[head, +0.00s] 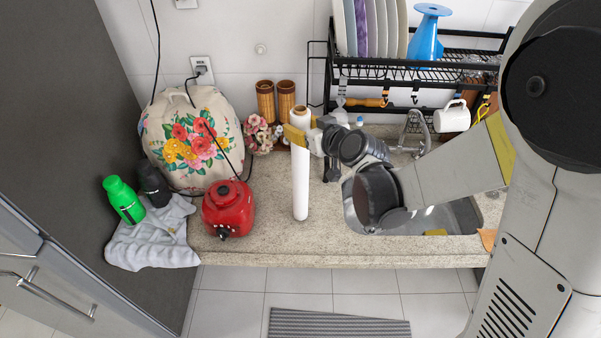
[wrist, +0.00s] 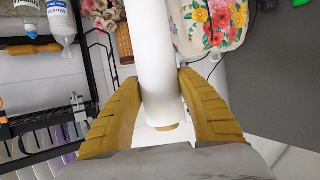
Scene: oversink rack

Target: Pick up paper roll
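The white paper roll (head: 300,185) stands upright, long and narrow, over the middle of the counter in the head view. I cannot tell whether its lower end touches the counter. My gripper (head: 297,135) is at the upper part of the roll. In the wrist view the roll (wrist: 156,45) runs between the two yellow fingers of my gripper (wrist: 158,85), its brown core end near the palm. The fingers press against both sides, so the gripper is shut on the roll.
A flowered cover (head: 192,135), red appliance (head: 228,208), green bottle (head: 123,199) and grey cloth (head: 155,240) lie left. Bamboo cups (head: 276,101) and flowers (head: 258,134) stand behind. The black rack (head: 440,65) with plates and the sink (head: 460,217) are right.

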